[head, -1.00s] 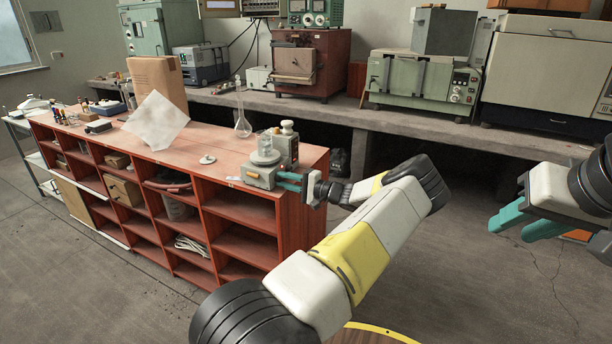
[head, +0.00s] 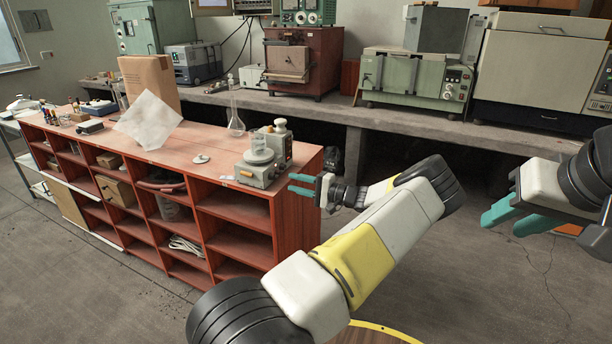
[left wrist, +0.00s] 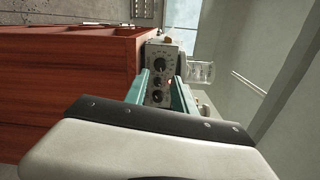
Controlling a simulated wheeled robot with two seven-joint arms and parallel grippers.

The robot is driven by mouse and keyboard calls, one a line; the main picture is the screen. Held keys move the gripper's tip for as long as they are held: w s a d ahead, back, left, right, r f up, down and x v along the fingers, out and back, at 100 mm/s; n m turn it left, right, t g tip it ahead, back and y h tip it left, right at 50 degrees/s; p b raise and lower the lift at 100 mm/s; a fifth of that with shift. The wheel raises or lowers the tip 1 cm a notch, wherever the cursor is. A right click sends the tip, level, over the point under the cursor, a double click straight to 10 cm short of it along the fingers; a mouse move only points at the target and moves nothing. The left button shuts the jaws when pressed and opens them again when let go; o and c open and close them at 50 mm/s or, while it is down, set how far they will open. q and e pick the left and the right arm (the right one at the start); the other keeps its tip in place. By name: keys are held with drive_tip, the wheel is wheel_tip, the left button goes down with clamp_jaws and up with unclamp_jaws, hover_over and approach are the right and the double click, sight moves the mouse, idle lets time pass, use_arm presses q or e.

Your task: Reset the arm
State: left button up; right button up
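My left gripper (head: 302,184) has teal fingers and hangs in the air just right of the red-brown shelf unit, apart from the grey device near its corner. In the left wrist view its two fingers (left wrist: 160,92) stand apart with nothing between them; the dial panel of the grey device (left wrist: 160,70) shows beyond them. My right gripper (head: 512,212) is at the right edge over the floor, its teal fingers apart and empty. The grey device (head: 258,172) stands on the shelf unit's top with a glass beaker (head: 261,145) on it.
The red-brown shelf unit (head: 240,208) fills the left. On its top are a glass flask (head: 235,120), a pale sheet (head: 149,120) and a cardboard box (head: 149,82). A concrete bench (head: 330,113) with ovens runs behind. Floor space lies between.

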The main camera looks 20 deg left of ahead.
use_arm(q)
drive_tip(key=shift+d, duration=0.5)
drive_tip(key=shift+s, duration=0.1)
drive_tip(key=s+r+n+g+h, duration=0.4)
drive_tip(key=s+h, duration=0.5)
drive_tip(key=s, duration=0.3)
drive_tip(key=s+d+r+m+t+h, duration=0.2)
drive_tip(key=s+d+r+t+h, duration=0.6)
drive_tip(key=s+d+r, duration=1.1)
drive_tip(key=s+r+h, duration=0.2)
drive_tip(key=s+h, duration=0.1)
drive_tip(key=s, duration=0.1)
drive_tip(key=shift+d+t, duration=0.25)
drive_tip(key=shift+t, duration=0.05)
drive_tip(key=shift+o, duration=0.2)
idle(0.9)
